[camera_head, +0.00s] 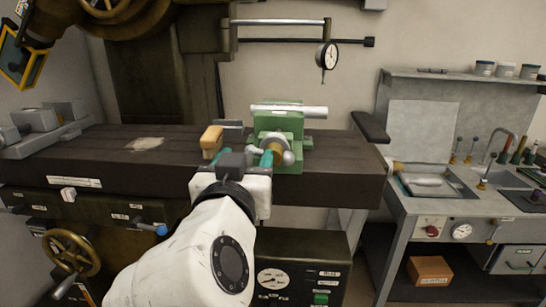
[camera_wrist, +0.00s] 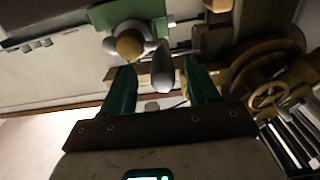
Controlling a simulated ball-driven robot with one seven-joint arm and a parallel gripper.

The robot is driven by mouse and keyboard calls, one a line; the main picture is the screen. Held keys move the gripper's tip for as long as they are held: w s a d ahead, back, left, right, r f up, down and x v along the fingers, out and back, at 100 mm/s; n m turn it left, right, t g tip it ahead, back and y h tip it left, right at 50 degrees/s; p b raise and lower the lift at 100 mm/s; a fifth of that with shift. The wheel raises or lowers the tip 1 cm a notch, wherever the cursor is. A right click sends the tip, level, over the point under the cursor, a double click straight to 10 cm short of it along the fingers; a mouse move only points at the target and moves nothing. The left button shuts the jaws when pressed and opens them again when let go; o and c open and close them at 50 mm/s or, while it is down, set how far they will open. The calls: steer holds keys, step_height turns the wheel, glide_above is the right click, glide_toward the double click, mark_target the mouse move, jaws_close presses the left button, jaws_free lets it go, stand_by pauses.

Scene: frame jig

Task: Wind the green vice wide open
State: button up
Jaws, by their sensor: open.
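The green vice (camera_head: 278,124) stands on the dark machine table, with a pale round bar (camera_head: 288,111) lying across its top. Its front has a brass hub (camera_head: 277,146) with a grey crank and a rounded grey knob (camera_head: 289,158). The wrist view shows the green vice (camera_wrist: 125,12), the brass hub (camera_wrist: 130,44) and a grey crank grip (camera_wrist: 162,68). My gripper (camera_wrist: 158,75) is open, with one teal finger on each side of that grip in the picture. I see no clear contact. The gap between the vice jaws cannot be made out.
A yellow-topped block (camera_head: 211,138) stands on the table (camera_head: 100,150) just left of the vice. Another grey vice (camera_head: 45,128) is at the far left. A dial gauge (camera_head: 327,56) hangs behind and above. A sink bench (camera_head: 430,205) stands at right.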

steer(key=s, duration=0.7)
steer(key=shift+s+a, duration=0.15)
steer(key=shift+s, duration=0.1)
steer(key=s+d+f+g+h+p, duration=0.1)
steer(key=d+f+g, duration=0.3)
steer(key=d+f, duration=0.85)
steer(key=s+d+f+g+h, duration=0.1)
steer(key=d+f+g, duration=0.4)
steer(key=d+f, duration=0.7)
steer(key=s+d+f+g+y, duration=0.1)
steer(key=s+d+f+g, duration=0.3)
steer(key=s+f, duration=0.6)
steer(key=s+d+f+g+y+p, duration=0.1)
steer(key=s+d+f+g, duration=0.3)
steer(key=s+f, duration=0.6)
steer(key=s+d, duration=0.1)
steer(key=s, duration=0.3)
steer(key=shift+s+d, duration=0.4)
